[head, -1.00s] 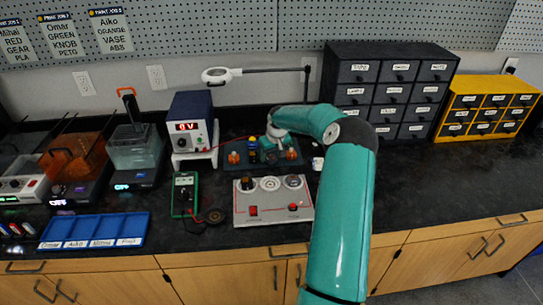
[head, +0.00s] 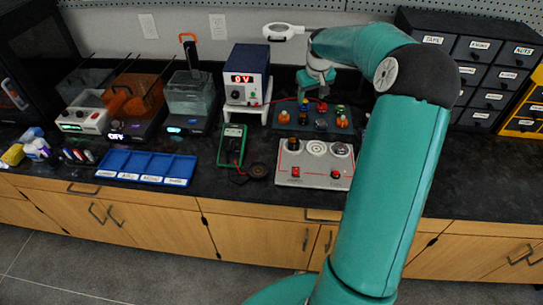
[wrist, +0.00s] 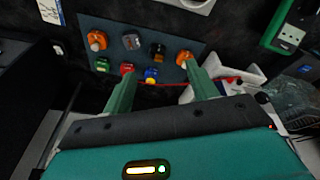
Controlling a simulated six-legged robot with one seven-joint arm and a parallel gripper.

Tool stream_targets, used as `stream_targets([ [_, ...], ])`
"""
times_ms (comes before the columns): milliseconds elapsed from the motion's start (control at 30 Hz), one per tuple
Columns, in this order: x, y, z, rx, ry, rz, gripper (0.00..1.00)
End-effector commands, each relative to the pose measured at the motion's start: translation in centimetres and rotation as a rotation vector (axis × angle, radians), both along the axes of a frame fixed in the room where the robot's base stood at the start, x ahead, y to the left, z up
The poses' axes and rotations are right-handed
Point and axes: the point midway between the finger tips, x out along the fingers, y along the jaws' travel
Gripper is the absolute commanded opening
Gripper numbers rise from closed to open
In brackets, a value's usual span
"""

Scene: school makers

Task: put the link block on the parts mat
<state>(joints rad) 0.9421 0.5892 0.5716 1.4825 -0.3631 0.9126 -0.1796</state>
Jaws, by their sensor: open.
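A dark blue-grey mat, which looks like the parts mat (head: 330,130), lies on the black bench below my gripper. It also shows in the wrist view (wrist: 205,47). Several small pieces stand on it: orange ones, a grey one (wrist: 131,42), a dark-and-amber one (wrist: 158,52), a green one (wrist: 102,65), a red one (wrist: 127,69) and a blue-and-yellow one (wrist: 151,75). I cannot tell which, if any, is the link block. My gripper (wrist: 160,86) is open and empty above the mat's back edge, its fingers apart around the view of the blue-and-yellow piece.
A power supply (head: 247,75) on a white stand is close left of my gripper. A grey switch panel (head: 315,178) lies in front of the mat, a green multimeter (head: 231,145) to its left. A blue tray (head: 146,166) lies farther left. Black drawers (head: 475,50) stand right.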

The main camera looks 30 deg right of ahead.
Motion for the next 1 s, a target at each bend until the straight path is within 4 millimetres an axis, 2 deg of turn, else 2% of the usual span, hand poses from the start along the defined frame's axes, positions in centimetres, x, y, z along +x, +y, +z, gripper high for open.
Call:
stream_targets([
  [33, -0.2, 2.4, 1.5, -0.025, 0.006, 0.023, 0.58],
  [100, -0.7, 5.1, 2.9, -0.050, 0.013, 0.043, 0.58],
  [267, -2.8, 10.7, 6.1, -0.098, 0.016, 0.073, 0.58],
  [400, -5.3, 15.2, 8.4, -0.130, 0.008, 0.091, 0.58],
  [700, -12.4, 23.1, 12.2, -0.155, -0.051, 0.106, 0.58],
  [1000, -20.7, 28.8, 13.6, -0.105, -0.144, 0.114, 0.58],
])
